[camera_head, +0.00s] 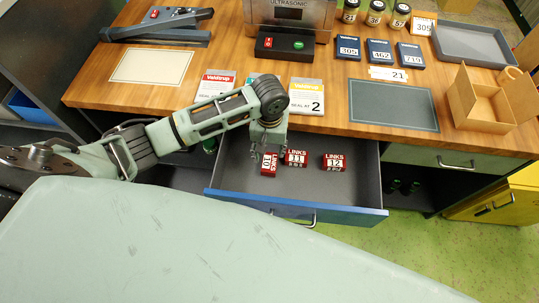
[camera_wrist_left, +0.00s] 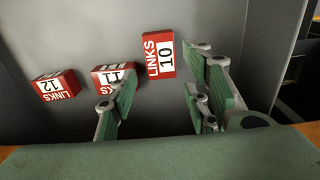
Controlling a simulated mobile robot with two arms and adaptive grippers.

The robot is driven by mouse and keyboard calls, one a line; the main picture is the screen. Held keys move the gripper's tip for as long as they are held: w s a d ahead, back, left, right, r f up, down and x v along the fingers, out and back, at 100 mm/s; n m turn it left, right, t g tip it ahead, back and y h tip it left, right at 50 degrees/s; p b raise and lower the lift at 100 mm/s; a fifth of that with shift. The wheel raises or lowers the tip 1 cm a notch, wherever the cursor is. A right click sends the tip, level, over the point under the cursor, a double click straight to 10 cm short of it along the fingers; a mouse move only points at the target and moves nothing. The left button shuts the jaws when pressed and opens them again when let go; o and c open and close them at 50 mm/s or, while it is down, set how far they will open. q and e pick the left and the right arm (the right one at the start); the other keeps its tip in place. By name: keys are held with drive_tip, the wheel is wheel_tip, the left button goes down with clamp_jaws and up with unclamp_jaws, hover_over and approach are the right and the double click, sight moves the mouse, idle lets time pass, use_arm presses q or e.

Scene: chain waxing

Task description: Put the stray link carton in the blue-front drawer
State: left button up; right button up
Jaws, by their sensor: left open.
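The blue-front drawer (camera_head: 300,208) is pulled open below the wooden worktop. Its grey floor also shows in the left wrist view (camera_wrist_left: 90,122). The red-and-white LINKS carton 10 (camera_head: 269,164) is inside the drawer towards its left side, turned relative to its neighbours; the left wrist view shows it too (camera_wrist_left: 159,55). LINKS carton 11 (camera_head: 295,158) and LINKS carton 12 (camera_head: 334,162) are to its right in the drawer. My left gripper (camera_head: 267,152) is open and empty above the drawer, close over carton 10. My right gripper is in neither view.
The worktop holds seal kit packets (camera_head: 307,97), a dark mat (camera_head: 393,105), several dark blue boxes (camera_head: 380,51), a cardboard box (camera_head: 483,103) and a grey tray (camera_head: 474,44). A yellow cabinet (camera_head: 500,202) stands at the right. The drawer's right part is bare.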

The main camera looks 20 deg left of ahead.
use_arm(q)
wheel_tip(320, 180, up, 5)
idle(0.8)
